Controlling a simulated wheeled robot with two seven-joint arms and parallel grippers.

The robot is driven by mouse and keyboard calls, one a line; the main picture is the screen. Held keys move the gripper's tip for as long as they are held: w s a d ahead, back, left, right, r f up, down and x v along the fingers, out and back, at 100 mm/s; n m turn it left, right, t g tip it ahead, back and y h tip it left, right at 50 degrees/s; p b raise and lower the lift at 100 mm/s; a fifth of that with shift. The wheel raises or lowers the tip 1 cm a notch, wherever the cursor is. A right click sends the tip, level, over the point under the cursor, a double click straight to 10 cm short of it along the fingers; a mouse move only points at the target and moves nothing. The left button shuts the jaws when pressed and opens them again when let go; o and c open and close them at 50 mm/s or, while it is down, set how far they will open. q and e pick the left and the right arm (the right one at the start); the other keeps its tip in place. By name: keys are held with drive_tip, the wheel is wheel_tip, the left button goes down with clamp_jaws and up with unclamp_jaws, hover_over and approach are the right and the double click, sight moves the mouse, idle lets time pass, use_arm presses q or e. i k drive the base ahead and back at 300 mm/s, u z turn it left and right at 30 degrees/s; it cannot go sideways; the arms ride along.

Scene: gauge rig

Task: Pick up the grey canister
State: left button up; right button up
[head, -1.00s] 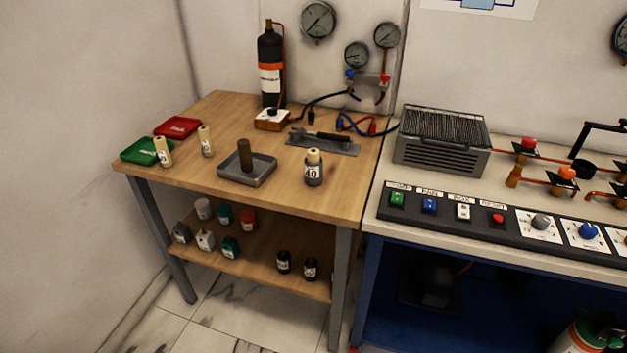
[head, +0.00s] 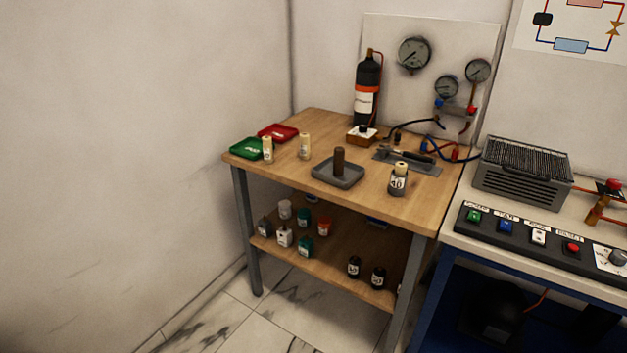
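A grey canister (head: 264,227) stands at the left end of the lower shelf (head: 330,255) of the wooden bench, in the head view. It is small and has a pale label on its front. A white canister (head: 285,237) and a green canister (head: 305,247) stand to its right in the front group. Behind them are a pale canister (head: 285,210), a teal canister (head: 303,217) and an orange canister (head: 324,227). Neither of my grippers is in view.
Two black canisters (head: 353,267) (head: 377,279) stand further right on the shelf. The bench top (head: 345,205) overhangs the shelf, and a metal leg (head: 246,230) stands just left of the grey canister. The tiled floor (head: 290,310) in front is clear.

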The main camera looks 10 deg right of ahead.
sight(397, 187)
drive_tip(key=u, duration=0.85)
drive_tip(key=i, duration=0.9)
drive_tip(key=z, duration=1.15)
